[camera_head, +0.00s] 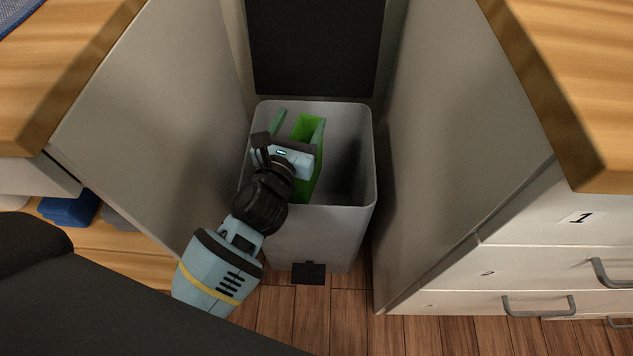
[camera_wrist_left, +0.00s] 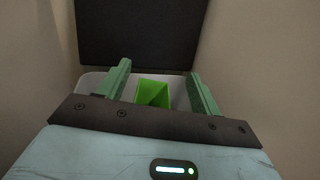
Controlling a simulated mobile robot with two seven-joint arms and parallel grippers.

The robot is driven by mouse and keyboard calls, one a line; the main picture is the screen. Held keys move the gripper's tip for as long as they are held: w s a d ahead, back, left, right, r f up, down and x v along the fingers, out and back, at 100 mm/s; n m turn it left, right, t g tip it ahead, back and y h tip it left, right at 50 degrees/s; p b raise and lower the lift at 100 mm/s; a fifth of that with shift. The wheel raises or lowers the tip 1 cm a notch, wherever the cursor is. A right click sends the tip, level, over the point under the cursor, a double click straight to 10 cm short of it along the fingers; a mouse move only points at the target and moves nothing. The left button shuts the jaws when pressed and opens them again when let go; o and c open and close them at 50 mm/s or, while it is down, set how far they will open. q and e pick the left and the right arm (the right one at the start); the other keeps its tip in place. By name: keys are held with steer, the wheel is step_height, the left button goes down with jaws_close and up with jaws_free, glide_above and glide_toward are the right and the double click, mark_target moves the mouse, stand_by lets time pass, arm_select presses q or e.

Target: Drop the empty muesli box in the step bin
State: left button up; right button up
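The green muesli box (camera_head: 309,126) is inside the grey step bin (camera_head: 325,232), towards its left half. My left gripper (camera_head: 298,122) is over the bin's mouth and partly covers the box. In the left wrist view its fingers (camera_wrist_left: 158,70) are spread wide. The box (camera_wrist_left: 153,93) shows between and beyond them, with a gap on each side, so the gripper is open and apart from it. The box's bottom is hidden. The bin's black lid (camera_head: 316,48) stands raised at the back. My right gripper is not in view.
Pale cabinet panels (camera_head: 145,110) (camera_head: 440,150) stand close on both sides of the bin. Wooden worktops (camera_head: 575,75) lie above them. A black pedal (camera_head: 308,273) is at the bin's front foot. Wooden floor (camera_head: 335,320) is clear in front.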

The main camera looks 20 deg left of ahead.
arm_select(q)
steer(key=shift+o, duration=0.7)
steer(key=s+p, duration=0.1)
steer(key=s, duration=0.7)
steer(key=shift+w, duration=0.1)
